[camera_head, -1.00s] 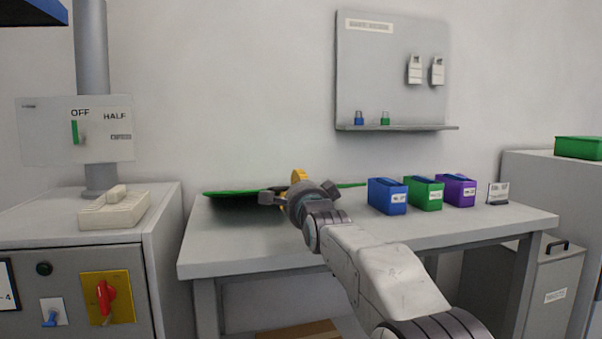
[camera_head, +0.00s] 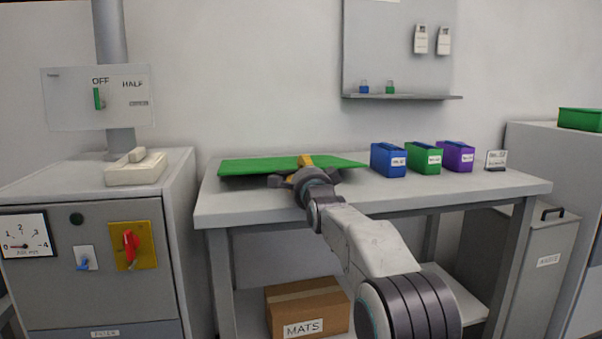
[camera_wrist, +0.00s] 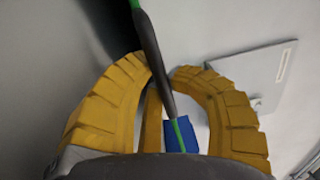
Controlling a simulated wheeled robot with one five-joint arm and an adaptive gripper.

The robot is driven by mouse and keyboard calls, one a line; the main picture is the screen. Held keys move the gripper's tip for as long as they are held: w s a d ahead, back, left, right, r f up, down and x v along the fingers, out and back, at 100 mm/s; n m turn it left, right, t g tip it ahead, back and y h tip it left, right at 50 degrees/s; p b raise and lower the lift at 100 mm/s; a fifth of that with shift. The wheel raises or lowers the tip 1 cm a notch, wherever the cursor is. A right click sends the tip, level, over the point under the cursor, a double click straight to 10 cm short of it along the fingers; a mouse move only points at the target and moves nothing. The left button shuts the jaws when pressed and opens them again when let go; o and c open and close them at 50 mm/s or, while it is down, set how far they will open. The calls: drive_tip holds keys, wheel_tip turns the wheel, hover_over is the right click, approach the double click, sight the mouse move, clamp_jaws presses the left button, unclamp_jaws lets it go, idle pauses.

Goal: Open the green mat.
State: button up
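The green mat (camera_head: 260,167) lies at the left of the table top, its green face showing and dark shadow under its left front edge. My gripper (camera_head: 300,170) is at the mat's front edge, with one yellow finger above it and the other at or below it. In the wrist view, the yellow fingers of my gripper (camera_wrist: 166,72) close from both sides on the mat (camera_wrist: 150,45), which is seen edge-on as a dark strip with a green rim. The part of the mat behind my gripper is hidden.
Blue (camera_head: 388,160), green (camera_head: 423,158) and purple (camera_head: 456,156) boxes stand right of the mat on the table (camera_head: 450,190). A small sign (camera_head: 496,160) is at the right. A cardboard box (camera_head: 310,308) is below. A switch cabinet (camera_head: 100,225) stands at the left.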

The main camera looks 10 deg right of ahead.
drive_tip(key=shift+o, duration=1.2)
drive_tip(key=shift+r, duration=0.2)
drive_tip(key=shift+s, duration=0.15)
drive_tip(key=s+f, duration=0.1)
drive_tip(key=s, duration=1)
drive_tip(key=shift+s, duration=0.4)
drive_tip(key=shift+a, duration=0.1)
